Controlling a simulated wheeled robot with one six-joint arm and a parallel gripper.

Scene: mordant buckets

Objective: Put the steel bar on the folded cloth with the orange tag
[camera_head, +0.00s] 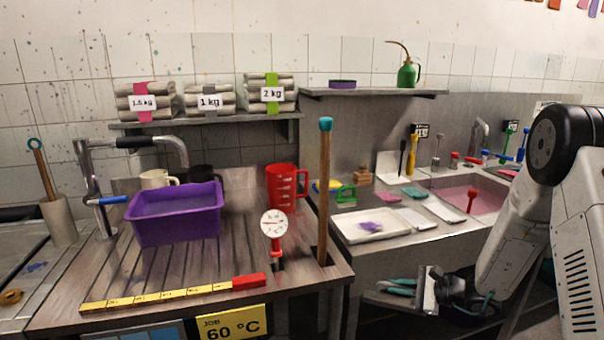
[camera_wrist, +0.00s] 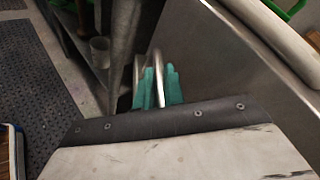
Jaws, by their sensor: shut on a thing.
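My gripper (camera_head: 394,287) hangs low at the right, below the level of the sink counter. In the wrist view its teal fingers (camera_wrist: 158,88) are shut on a bright metal piece, the steel bar (camera_wrist: 160,82), which stands between them. A dark edge with screws hides its lower part. In the head view the bar is too small to make out. Three stacks of folded cloth lie on the wall shelf, with a pink tag (camera_head: 144,103), a grey tag (camera_head: 210,103) and a green tag (camera_head: 272,95). I see no orange tag.
A wooden pole (camera_head: 324,190) stands upright at the bench's right edge. A purple tub (camera_head: 178,228), a red jug (camera_head: 284,186) and a dial gauge (camera_head: 273,224) are on the bench. A white tray (camera_head: 369,233) and small flat pieces lie on the sink counter, above my gripper.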

